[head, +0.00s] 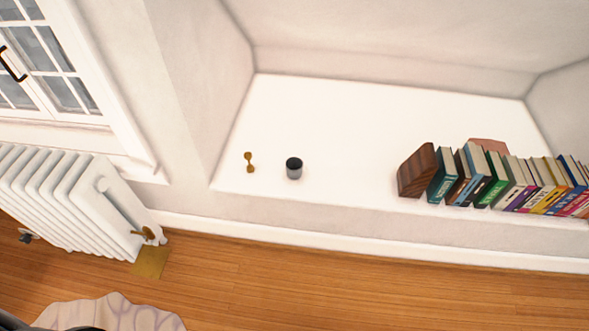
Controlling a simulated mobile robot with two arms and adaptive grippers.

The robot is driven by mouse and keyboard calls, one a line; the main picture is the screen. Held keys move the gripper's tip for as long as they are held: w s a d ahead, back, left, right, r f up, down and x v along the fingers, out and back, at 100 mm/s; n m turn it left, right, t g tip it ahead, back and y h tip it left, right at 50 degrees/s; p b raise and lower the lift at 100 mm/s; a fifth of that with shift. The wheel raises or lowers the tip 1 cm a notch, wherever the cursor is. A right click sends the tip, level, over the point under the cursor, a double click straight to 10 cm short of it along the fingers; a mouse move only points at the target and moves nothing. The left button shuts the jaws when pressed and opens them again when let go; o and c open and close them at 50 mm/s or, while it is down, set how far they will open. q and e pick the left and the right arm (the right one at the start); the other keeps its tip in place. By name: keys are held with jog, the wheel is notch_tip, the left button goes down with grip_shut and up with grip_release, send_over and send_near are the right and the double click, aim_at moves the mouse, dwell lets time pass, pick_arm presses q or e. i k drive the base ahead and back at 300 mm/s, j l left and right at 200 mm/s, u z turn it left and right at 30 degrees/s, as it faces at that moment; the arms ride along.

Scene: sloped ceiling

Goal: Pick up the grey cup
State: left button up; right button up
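A small grey cup (294,169) with a dark inside stands upright on the white ledge (330,125) of a wall recess, near its front edge and left of the middle. Nothing touches it. Neither of my grippers shows in the head view, so nothing can be told of how they stand to the cup.
A small brass-coloured object (249,162) stands just left of the cup. A row of books (510,182) with a wooden bookend (417,170) fills the ledge's right front. A white radiator (75,200) stands below the window at left. The wooden floor (330,285) is mostly clear.

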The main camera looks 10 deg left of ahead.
aim_at(293, 164)
jog(key=i+l+u, duration=0.45)
jog(key=l, duration=0.15)
jog(key=l+u, duration=0.2)
jog(key=l, duration=0.15)
jog(key=i+l+u, duration=0.25)
jog(key=l, duration=0.15)
jog(key=l+u, duration=0.2)
jog(key=l, duration=0.15)
